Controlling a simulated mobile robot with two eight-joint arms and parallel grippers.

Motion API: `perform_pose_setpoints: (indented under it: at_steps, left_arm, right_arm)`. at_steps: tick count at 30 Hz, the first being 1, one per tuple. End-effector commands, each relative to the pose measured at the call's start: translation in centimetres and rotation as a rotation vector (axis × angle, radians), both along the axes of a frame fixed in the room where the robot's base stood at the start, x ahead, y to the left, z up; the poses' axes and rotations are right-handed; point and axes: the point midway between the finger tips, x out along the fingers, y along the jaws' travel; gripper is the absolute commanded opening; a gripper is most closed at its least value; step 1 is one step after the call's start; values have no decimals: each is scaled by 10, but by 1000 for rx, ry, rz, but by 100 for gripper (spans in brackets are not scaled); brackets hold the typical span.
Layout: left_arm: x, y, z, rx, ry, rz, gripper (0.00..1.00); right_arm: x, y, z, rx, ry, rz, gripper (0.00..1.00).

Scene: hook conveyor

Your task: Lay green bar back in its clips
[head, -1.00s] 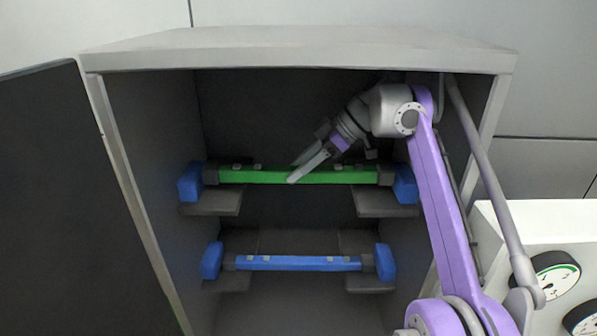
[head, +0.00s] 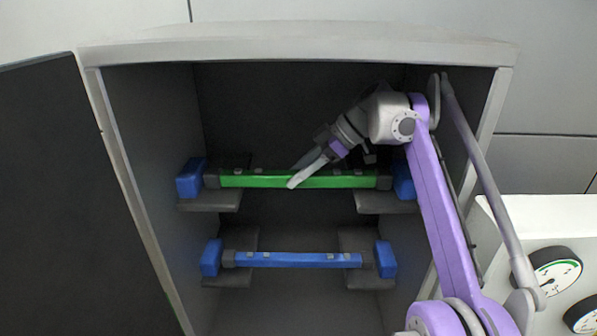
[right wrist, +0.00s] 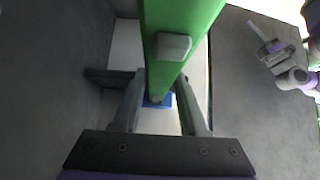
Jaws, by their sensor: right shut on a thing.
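The green bar (head: 250,181) lies level across the upper pair of dark brackets (head: 210,201), between blue end blocks (head: 191,178) (head: 404,180). Its dark end caps sit close to the blocks; whether they are fully seated in clips I cannot tell. My right gripper (head: 296,182) is shut on the green bar near its middle, coming from the upper right. In the right wrist view the green bar (right wrist: 178,25), with a grey block on it, runs between my right fingers (right wrist: 160,108). Part of my left gripper (right wrist: 268,42) seems to show there at the upper right.
A grey open cabinet (head: 300,47) surrounds the bars, its dark door (head: 70,190) swung open at left. A blue bar (head: 300,260) lies on the lower brackets. A white box with gauges (head: 552,270) stands at the right.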

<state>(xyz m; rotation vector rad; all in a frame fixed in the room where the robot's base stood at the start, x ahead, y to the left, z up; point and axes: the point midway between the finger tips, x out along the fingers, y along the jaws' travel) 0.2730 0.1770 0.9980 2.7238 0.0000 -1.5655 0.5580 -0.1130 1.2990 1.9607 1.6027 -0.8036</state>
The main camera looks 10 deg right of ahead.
Motion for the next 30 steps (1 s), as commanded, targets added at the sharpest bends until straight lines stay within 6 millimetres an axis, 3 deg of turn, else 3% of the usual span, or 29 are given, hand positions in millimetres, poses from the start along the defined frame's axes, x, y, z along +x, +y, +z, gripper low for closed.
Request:
perform_pose_setpoints:
  at_steps: [4, 5, 9, 11, 20, 30]
  left_arm:
    - [0, 0, -1, 0, 1, 0, 0]
    - [0, 0, -1, 0, 1, 0, 0]
    - [0, 0, -1, 0, 1, 0, 0]
    - [0, 0, -1, 0, 1, 0, 0]
    - [0, 0, 0, 0, 0, 0, 0]
    - [13, 0, 20, 0, -25, 0, 0]
  right_arm:
    - [0, 0, -2, 1, 0, 0, 0]
    - [0, 0, -2, 1, 0, 0, 44]
    - [0, 0, -2, 1, 0, 0, 69]
    - [0, 0, -2, 1, 0, 0, 77]
    - [0, -2, -1, -1, 0, -1, 77]
    - [-6, -36, 38, 0, -5, -2, 77]
